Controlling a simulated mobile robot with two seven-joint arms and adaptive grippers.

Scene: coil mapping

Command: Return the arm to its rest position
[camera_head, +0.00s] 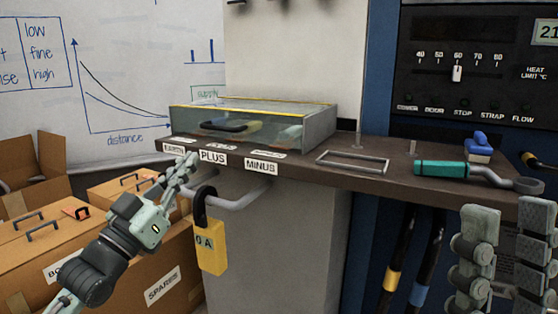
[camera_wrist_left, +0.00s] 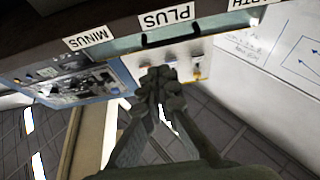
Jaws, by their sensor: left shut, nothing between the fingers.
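My left gripper (camera_head: 187,164) is at the front edge of the bench, just left of the PLUS label (camera_head: 213,157). Its fingers are together and empty, pointing up toward the edge. In the left wrist view the closed fingertips (camera_wrist_left: 160,84) lie just past the PLUS label (camera_wrist_left: 166,19); whether they touch anything there I cannot tell. My right gripper (camera_head: 508,240) stands at the lower right, its two fingers apart with nothing between them.
A glass-sided box (camera_head: 318,125) stands on the bench (camera_head: 355,150). A handle bar below the front edge carries a yellow padlock (camera_head: 211,250). A teal-handled tool (camera_head: 440,168) lies at the right. Cardboard boxes (camera_head: 40,265) stand at the lower left.

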